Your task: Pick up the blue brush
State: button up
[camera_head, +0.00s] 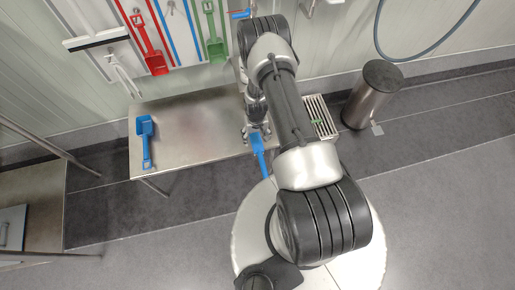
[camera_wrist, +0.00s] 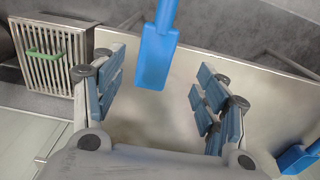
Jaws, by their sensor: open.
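A blue long-handled tool, which I take for the blue brush (camera_head: 258,145), lies at the front right part of a metal table, with its handle reaching past the front edge. In the wrist view, the blue brush (camera_wrist: 155,60) shows its flat broad end between the finger pads, apart from both; its handle runs out of the top. No bristles show. My gripper (camera_head: 257,132) is open over that end of it; it also shows open in the wrist view (camera_wrist: 161,75). My arm partly hides the gripper in the head view.
A blue scoop (camera_head: 146,138) lies at the left of the metal table (camera_head: 190,125); it shows at the wrist view's right edge (camera_wrist: 299,157). Red and green shovels (camera_head: 216,45) hang on the wall. A grate with a green handle (camera_head: 319,118) and a metal bin (camera_head: 372,95) stand right.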

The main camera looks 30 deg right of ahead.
aim_at(258, 145)
notch_tip(258, 145, down, 4)
jog(key=shift+r+b, duration=0.25)
jog(key=shift+b, duration=0.2)
jog(key=shift+s+d+f+b, duration=0.15)
jog(key=shift+f+b, duration=0.5)
jog(key=shift+f, duration=0.7)
jog(key=shift+d+f+b, duration=0.1)
jog(key=shift+f+b, duration=0.55)
jog(key=shift+f, duration=0.7)
jog(key=shift+r, duration=0.1)
jog(key=shift+c, duration=0.2)
jog(key=c, duration=1.4)
jog(key=shift+c, duration=0.2)
notch_tip(258, 145, up, 20)
jog(key=p, duration=0.7)
